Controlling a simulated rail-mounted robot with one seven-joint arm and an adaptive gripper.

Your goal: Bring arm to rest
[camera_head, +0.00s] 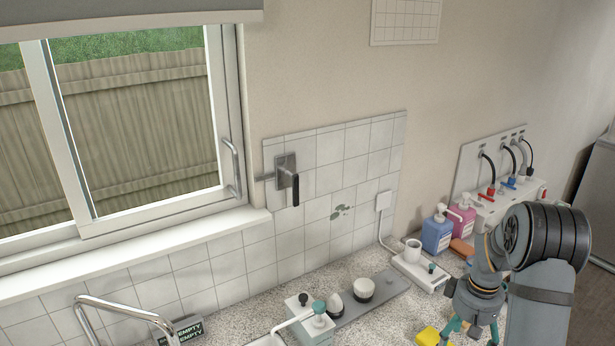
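My arm comes in at the lower right of the head view, bent at a dark ribbed joint. My gripper (470,332) hangs from it, pointing down over the right part of the counter. Its teal finger parts show at the bottom edge, spread to either side. The fingertips are cut off by the frame, so I cannot tell whether they are open or shut, or whether anything is between them. A yellow block (428,337) is just left of the gripper; it is partly cut off.
A hose panel (495,165) is behind the arm.

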